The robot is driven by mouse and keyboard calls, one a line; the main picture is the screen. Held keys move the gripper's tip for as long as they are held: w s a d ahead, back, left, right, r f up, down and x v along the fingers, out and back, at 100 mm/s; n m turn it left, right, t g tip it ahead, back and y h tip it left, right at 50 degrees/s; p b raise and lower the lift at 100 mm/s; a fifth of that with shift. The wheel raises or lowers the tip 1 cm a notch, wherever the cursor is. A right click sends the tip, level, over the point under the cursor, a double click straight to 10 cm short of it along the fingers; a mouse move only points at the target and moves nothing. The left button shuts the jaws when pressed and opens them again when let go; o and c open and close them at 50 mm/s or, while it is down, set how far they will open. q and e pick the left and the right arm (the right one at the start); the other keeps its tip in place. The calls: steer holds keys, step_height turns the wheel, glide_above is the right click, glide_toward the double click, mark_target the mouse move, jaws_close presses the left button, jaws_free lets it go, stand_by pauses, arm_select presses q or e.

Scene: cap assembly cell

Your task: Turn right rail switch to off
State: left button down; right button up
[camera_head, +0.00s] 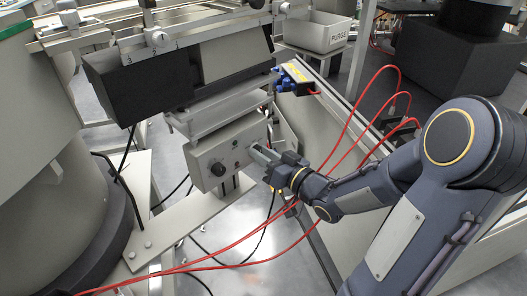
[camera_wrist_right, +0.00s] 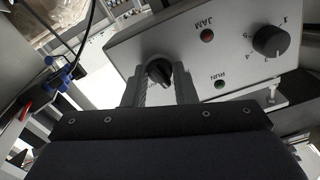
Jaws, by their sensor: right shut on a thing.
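The right rail switch, a black rotary knob (camera_wrist_right: 159,73), is on the face of a grey control box (camera_wrist_right: 190,52). In the wrist view it sits between the two fingers of my right gripper (camera_wrist_right: 155,92), which is shut on it. The knob's grip bar looks slanted; I cannot read its off mark. In the head view my right gripper (camera_head: 256,152) reaches the right part of the control box (camera_head: 205,157) and hides the switch. My left gripper is not in view.
The box also carries a black numbered dial (camera_wrist_right: 270,41), a red JAM lamp (camera_wrist_right: 207,36) and a green RUN lamp (camera_wrist_right: 219,84). Red hoses (camera_head: 345,125) loop near my right arm. A grey PURGE bin (camera_head: 315,34) stands behind.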

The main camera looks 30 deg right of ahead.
steer(key=shift+m+p, duration=0.35)
steer(key=shift+m, duration=0.85)
steer(key=o, duration=1)
steer(key=p+v, duration=0.1)
steer(key=v, duration=0.6)
steer(key=shift+s, duration=0.4)
